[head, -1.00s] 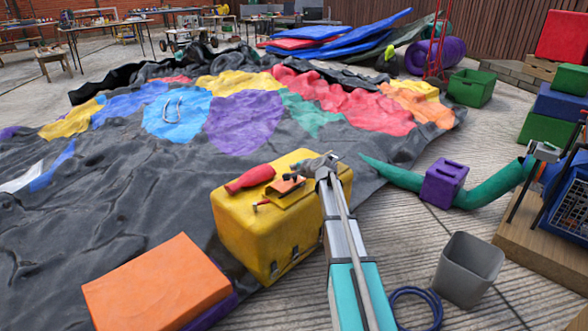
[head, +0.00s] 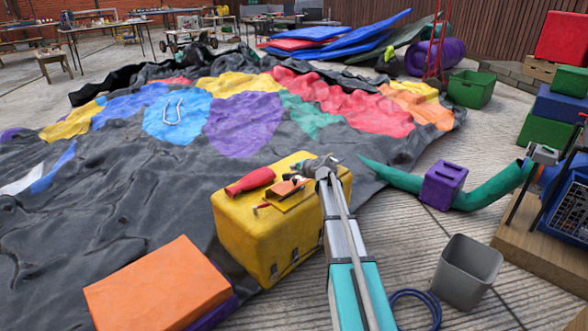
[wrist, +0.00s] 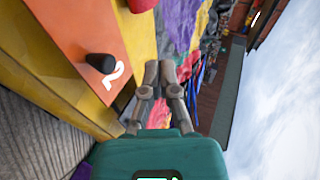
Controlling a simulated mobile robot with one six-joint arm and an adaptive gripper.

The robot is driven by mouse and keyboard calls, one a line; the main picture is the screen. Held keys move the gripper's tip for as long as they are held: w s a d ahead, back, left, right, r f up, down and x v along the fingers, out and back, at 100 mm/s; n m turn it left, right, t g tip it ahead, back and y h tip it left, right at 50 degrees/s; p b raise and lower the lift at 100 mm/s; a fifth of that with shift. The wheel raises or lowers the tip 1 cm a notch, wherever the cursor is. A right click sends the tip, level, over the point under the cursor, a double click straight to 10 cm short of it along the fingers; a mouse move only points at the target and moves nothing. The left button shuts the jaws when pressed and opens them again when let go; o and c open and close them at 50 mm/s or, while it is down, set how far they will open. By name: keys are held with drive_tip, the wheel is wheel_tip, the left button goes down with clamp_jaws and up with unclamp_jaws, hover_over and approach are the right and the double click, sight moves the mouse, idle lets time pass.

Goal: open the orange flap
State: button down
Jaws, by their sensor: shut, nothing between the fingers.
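The orange flap (head: 284,190) is a small panel on top of the yellow box (head: 232,222). In the wrist view the flap (wrist: 72,28) fills the upper left, with a black knob (wrist: 100,63) and a white figure 2 on its face. My gripper (head: 308,168) is over the box's far right part, close beside the flap. In the wrist view my gripper's fingers (wrist: 159,70) are together and empty, to the right of the knob and apart from it in the picture. The flap's hinge side is not clear.
A red cylinder-like object (head: 250,181) and a small red-ended item (head: 262,208) lie on the box top. An orange block (head: 155,285) stands front left, a grey bin (head: 466,272) right. The crumpled castle sheet (head: 100,190) spreads behind and left.

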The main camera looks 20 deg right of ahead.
drive_tip(key=s+d+f+b, duration=0.1)
drive_tip(key=s+d, duration=0.1)
drive_tip(key=s, duration=0.4)
drive_tip(key=s+d+f+b, duration=0.2)
drive_tip(key=s, duration=0.5)
drive_tip(key=s+a+r+n+g+p, duration=0.2)
drive_tip(key=s+a+n+g+p, duration=0.55)
drive_tip(key=s+a, duration=0.5)
drive_tip(key=s+a+r+n+g+h+p, duration=0.2)
drive_tip(key=s+a+n+p, duration=0.1)
drive_tip(key=s, duration=0.4)
drive_tip(key=s+a+r+n+g+h+p, duration=0.1)
drive_tip(key=s+a+n+g+p, duration=0.2)
drive_tip(key=s+p, duration=0.3)
drive_tip(key=shift+s+a+r+h, duration=0.35)
drive_tip(key=shift+s+h, duration=0.05)
drive_tip(key=shift+s, duration=0.4)
